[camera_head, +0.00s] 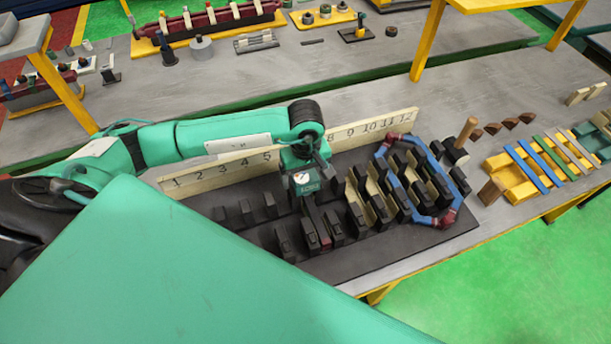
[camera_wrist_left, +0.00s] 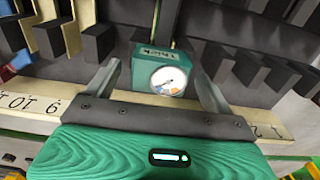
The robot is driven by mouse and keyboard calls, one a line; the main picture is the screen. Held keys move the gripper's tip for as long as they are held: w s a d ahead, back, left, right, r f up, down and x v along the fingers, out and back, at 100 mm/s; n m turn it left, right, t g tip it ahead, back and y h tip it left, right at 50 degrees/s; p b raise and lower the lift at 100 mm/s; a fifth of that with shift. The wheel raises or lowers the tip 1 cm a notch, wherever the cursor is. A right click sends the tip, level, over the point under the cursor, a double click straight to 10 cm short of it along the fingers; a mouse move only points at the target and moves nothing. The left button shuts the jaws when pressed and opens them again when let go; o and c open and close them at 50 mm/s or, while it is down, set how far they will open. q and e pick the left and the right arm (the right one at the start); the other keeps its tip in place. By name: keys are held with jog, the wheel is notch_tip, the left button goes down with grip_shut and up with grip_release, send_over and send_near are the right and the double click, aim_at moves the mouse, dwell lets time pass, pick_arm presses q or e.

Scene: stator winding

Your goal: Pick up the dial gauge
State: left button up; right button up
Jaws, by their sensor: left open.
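The dial gauge (camera_head: 306,186) is a small teal box with a round white dial. It stands on the dark slotted base (camera_head: 400,250), among the black blocks near the middle of the number board. In the left wrist view the gauge (camera_wrist_left: 165,76) shows its dial face between my two fingers. My left gripper (camera_head: 304,163) is at the gauge from above and behind. In the left wrist view the gripper (camera_wrist_left: 158,82) is open, one finger on each side of the gauge, with visible gaps. The gauge's lower end is hard to make out. My right gripper is not in view.
The numbered cream board (camera_head: 375,127) stands behind the base. A blue and dark red coil ring (camera_head: 425,165) sits around blocks at the right. A wooden-handled mallet (camera_head: 464,135) and a yellow rack with coloured strips (camera_head: 520,172) lie farther right. Bare table (camera_head: 470,85) shows behind the board.

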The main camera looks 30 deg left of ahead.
pick_arm(q)
jog(key=shift+f+p, duration=0.3)
jog(key=shift+f, duration=0.75)
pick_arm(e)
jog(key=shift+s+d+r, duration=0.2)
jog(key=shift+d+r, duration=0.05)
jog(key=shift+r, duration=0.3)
pick_arm(q)
jog(key=c, duration=1.1)
jog(key=shift+o, duration=0.2)
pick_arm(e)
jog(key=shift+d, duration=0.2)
